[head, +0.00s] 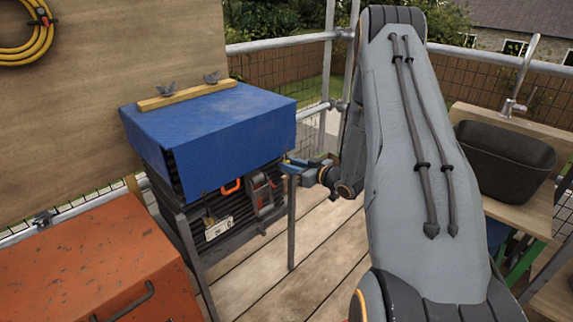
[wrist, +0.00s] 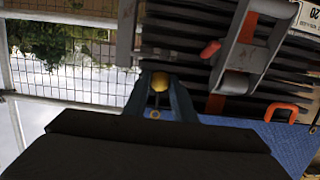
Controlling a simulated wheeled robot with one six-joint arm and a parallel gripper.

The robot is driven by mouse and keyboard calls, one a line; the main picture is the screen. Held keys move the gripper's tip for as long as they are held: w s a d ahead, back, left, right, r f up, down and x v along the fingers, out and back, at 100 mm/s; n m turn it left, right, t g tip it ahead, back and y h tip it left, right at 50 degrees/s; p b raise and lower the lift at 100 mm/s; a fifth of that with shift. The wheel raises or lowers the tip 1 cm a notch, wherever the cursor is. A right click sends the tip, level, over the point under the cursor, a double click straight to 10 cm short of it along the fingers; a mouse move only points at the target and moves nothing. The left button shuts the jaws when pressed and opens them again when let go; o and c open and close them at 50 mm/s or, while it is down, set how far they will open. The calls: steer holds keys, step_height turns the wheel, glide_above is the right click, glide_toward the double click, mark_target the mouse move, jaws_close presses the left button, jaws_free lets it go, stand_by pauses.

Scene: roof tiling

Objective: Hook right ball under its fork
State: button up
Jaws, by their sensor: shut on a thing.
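My gripper (wrist: 160,79) is shut on a yellow ball (wrist: 160,85), which sits between the fingertips in the wrist view. A short dark cord runs from the ball to a small brass ring (wrist: 155,115) between the fingers. The cover drapes over a dark slatted stack (head: 190,215). I cannot clearly make out the right fork; the ball shows apart from the slats' ends.
A grey clamp with a red tip (wrist: 210,48) and an orange handle (wrist: 281,113) are close beside my gripper. A white label plate (head: 218,230) is at the stack's lower front. An orange chest (head: 95,265) stands left. Wooden decking lies open below.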

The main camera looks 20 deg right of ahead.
steer(key=shift+s, duration=0.1)
steer(key=s, duration=0.1)
steer(key=s+d+p, duration=0.1)
steer(key=s, duration=0.2)
steer(key=shift+d+f+p, duration=0.25)
steer(key=shift+d+p, duration=0.05)
stand_by(0.4)
steer(key=shift+f, duration=0.15)
stand_by(0.6)
step_height(320, 180, down, 7)
steer(key=b, duration=0.3)
steer(key=shift+s, duration=0.15)
stand_by(0.8)
steer(key=shift+f, duration=0.1)
stand_by(0.5)
steer(key=shift+r+b+x, duration=0.2)
steer(key=shift+b+x, duration=0.15)
steer(key=shift+x, duration=0.8)
steer(key=shift+r+b+x, duration=0.15)
steer(key=shift+b+x, duration=0.15)
steer(key=shift+x, duration=0.9)
